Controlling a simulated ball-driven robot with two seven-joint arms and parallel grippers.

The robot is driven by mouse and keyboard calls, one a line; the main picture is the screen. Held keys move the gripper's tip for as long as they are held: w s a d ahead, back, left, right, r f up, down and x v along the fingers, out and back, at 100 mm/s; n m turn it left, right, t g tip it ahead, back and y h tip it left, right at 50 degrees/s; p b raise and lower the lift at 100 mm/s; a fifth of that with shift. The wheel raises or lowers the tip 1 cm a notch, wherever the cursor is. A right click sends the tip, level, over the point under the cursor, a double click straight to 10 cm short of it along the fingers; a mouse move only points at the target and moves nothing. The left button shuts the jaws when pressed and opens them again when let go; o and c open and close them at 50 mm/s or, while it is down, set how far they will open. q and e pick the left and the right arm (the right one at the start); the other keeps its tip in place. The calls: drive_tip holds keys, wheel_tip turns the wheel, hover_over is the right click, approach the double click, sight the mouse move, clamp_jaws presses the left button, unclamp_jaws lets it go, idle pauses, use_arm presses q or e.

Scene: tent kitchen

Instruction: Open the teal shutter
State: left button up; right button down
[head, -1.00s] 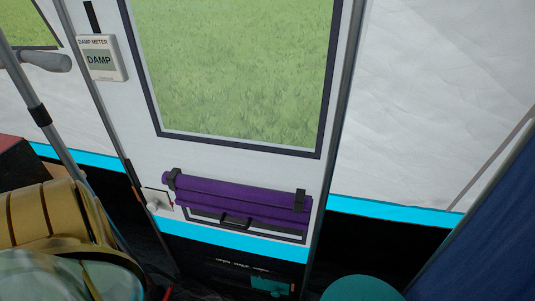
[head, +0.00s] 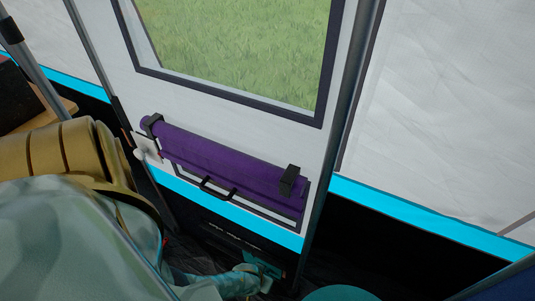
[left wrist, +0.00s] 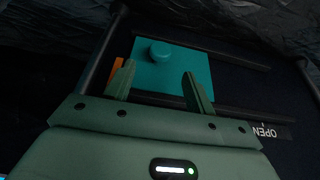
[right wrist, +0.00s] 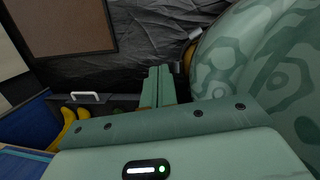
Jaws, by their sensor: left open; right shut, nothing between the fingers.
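The teal shutter (left wrist: 190,72) is a flat square panel with a round teal knob (left wrist: 160,50), set between dark rails in the left wrist view. An orange strip shows at its left edge. An upside-down "OPEN" label (left wrist: 268,132) is to the right. My left gripper (left wrist: 157,72) is open, its fingers pointing at the panel with the knob just ahead, between their tips. I cannot tell whether they touch it. In the head view the left arm reaches low to the shutter and mostly hides it. My right gripper (right wrist: 158,72) is shut and empty, away from the shutter.
Above the shutter, a rolled purple blind (head: 225,165) with a black handle hangs on the white tent wall. A yellow padded roll (head: 70,150) is at left. The right wrist view shows a dark drawer front with a white handle (right wrist: 85,96) and a brown board (right wrist: 65,25).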

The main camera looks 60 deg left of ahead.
use_arm(q)
drive_tip(key=b+x, duration=0.5)
drive_tip(key=x, duration=0.2)
drive_tip(key=shift+a+f+b, duration=0.1)
drive_tip(key=shift+f+b, duration=0.1)
drive_tip(key=shift+b, duration=0.1)
use_arm(e)
drive_tip(key=w+a+r+t, duration=0.3)
drive_tip(key=w+r, duration=0.5)
drive_tip(key=w, duration=0.5)
drive_tip(key=shift+a+r+y, duration=0.15)
drive_tip(key=shift+a+y, duration=0.1)
drive_tip(key=shift+y, duration=0.05)
